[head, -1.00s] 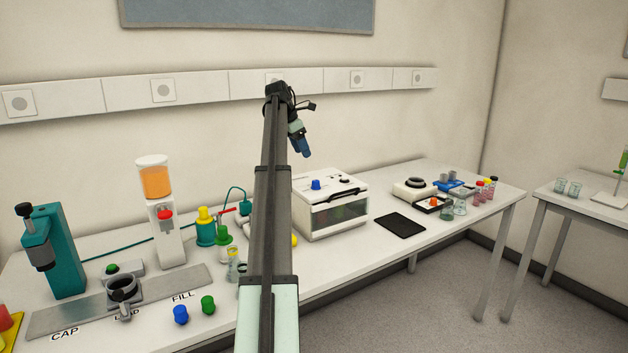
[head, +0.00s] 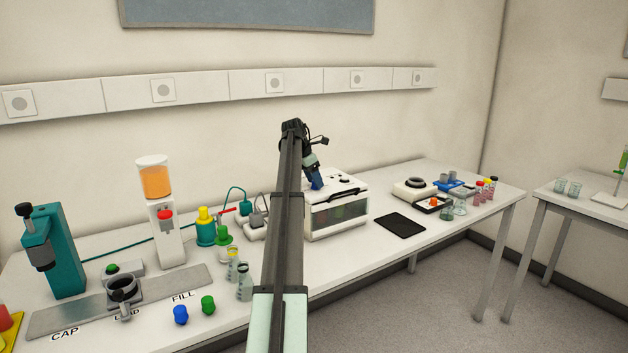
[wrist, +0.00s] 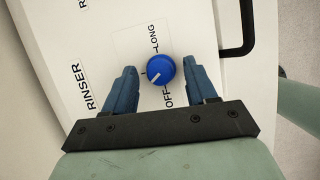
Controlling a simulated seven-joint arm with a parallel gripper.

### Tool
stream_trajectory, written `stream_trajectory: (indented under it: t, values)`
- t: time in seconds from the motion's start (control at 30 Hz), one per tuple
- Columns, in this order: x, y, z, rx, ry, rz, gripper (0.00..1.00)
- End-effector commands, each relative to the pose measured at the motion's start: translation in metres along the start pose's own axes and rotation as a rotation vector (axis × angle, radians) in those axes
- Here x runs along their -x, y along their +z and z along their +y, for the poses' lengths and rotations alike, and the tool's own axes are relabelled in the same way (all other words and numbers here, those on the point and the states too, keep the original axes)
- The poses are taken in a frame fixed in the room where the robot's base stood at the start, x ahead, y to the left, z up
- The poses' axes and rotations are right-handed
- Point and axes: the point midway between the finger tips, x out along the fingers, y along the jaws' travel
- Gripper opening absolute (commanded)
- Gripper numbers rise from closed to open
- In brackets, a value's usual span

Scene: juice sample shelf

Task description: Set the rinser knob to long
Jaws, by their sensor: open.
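The rinser is a white box (head: 345,218) with a dark window, standing on the bench in the head view. Its blue round knob (wrist: 161,70) is on the top panel in the wrist view, between the labels LONG (wrist: 154,38) and OFF (wrist: 168,98). A white pointer mark on the knob faces lower left in that view, toward neither printed word. My gripper (wrist: 160,67) is open, with one blue finger on each side of the knob and visible gaps between. In the head view my gripper (head: 315,180) is over the rinser's left top and hides the knob.
A black handle (wrist: 246,25) sticks up beside the knob panel. Bottles and flasks (head: 245,282) stand left of the rinser. A black mat (head: 401,225) lies to its right. The bench front right of the rinser is fairly clear.

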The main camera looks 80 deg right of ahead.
Motion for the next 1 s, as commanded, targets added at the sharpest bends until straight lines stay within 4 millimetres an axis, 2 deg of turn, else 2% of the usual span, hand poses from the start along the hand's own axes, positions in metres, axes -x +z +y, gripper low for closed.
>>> stream_trajectory:
  t: [0.3, 0.9, 1.0]
  values:
    - [-0.0023, -0.0001, 0.0001, 0.000, 0.000, 0.000, 0.57]
    - [-0.0020, -0.0002, 0.0002, 0.000, 0.000, 0.000, 0.01]
    - [-0.0020, -0.0002, 0.0004, -0.002, -0.001, 0.000, 0.01]
